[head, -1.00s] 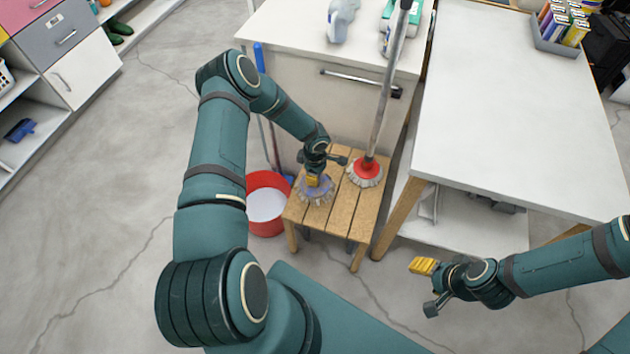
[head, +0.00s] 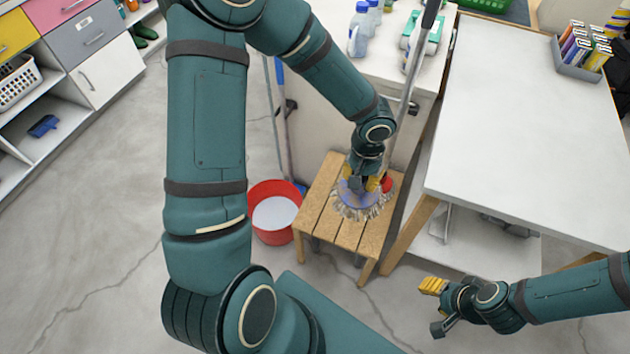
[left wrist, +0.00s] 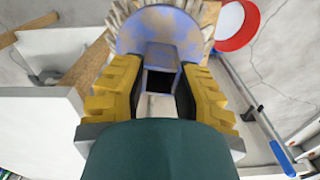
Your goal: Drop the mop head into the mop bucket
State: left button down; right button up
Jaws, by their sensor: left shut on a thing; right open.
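The mop head, a blue-purple disc with a grey-white fringe (head: 362,205), is held in my left gripper (head: 364,184). In the left wrist view the blue disc (left wrist: 185,35) shows beyond my yellow fingers, which are shut on its square socket. It appears raised over the back right of the wooden stool (head: 322,226). The red mop bucket (head: 270,238), with a pale inside, stands on the floor left of the stool; it also shows in the left wrist view (left wrist: 251,32). My right gripper (head: 436,306) is open and empty, low at right.
A white cabinet with bottles (head: 362,32) is behind the stool. A white table (head: 530,130) is at right. Upright handles (head: 283,120) stand behind the bucket.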

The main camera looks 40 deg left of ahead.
aim_at(274, 223)
jog(key=u, duration=1.65)
